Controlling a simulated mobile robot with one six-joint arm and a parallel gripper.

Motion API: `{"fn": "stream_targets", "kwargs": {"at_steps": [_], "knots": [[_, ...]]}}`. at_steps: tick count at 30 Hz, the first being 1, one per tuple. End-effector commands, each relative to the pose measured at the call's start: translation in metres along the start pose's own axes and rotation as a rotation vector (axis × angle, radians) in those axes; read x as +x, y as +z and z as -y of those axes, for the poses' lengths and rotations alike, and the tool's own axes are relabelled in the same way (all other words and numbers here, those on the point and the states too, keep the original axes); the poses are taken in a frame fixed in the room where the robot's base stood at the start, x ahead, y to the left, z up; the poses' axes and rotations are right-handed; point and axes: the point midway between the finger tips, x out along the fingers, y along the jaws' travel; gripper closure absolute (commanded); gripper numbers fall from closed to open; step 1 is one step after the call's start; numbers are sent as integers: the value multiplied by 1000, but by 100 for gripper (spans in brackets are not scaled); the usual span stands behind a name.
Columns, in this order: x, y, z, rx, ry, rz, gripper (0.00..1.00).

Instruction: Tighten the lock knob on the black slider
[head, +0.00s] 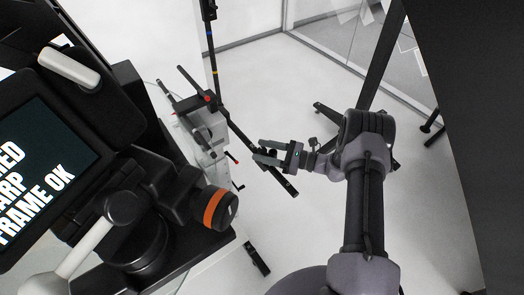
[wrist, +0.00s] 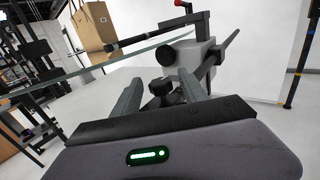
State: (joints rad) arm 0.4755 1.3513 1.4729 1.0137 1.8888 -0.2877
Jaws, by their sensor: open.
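My gripper (head: 260,152) is open at the end of my arm, beside a long black bar (head: 238,128) that runs diagonally in the head view and may be the slider. In the wrist view my gripper (wrist: 160,78) has one finger on each side of a small black lobed knob (wrist: 160,90), which looks like the lock knob. The knob sits low between the fingers, and I cannot tell whether either finger touches it. Behind it is a grey block (wrist: 195,58) with a round black part (wrist: 167,57). In the head view the knob is not clearly visible.
A glass-like edge (wrist: 90,68) crosses the left of the wrist view, near a black-ended rod (wrist: 130,42). A dark monitor (head: 45,160) and an orange-ringed knob (head: 214,208) stand left in the head view. A banded pole (head: 210,45) rises behind. Pale floor is open below the bar.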

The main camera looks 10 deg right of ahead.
Motion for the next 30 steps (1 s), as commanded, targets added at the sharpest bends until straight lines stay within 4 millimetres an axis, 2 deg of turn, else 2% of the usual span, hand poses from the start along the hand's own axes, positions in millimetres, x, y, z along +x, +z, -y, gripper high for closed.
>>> {"fn": "stream_targets", "kwargs": {"at_steps": [3, 10, 11, 18, 23, 30], "knots": [[6, 0, 0, 0, 0, 0, 49], [7, 0, 0, 0, 0, 0, 49], [7, 0, 0, 0, 0, 0, 53], [6, 0, 0, 0, 0, 0, 100], [7, 2, -1, 3, -31, 3, 100], [7, 3, 0, 3, -248, 1, 100]]}}
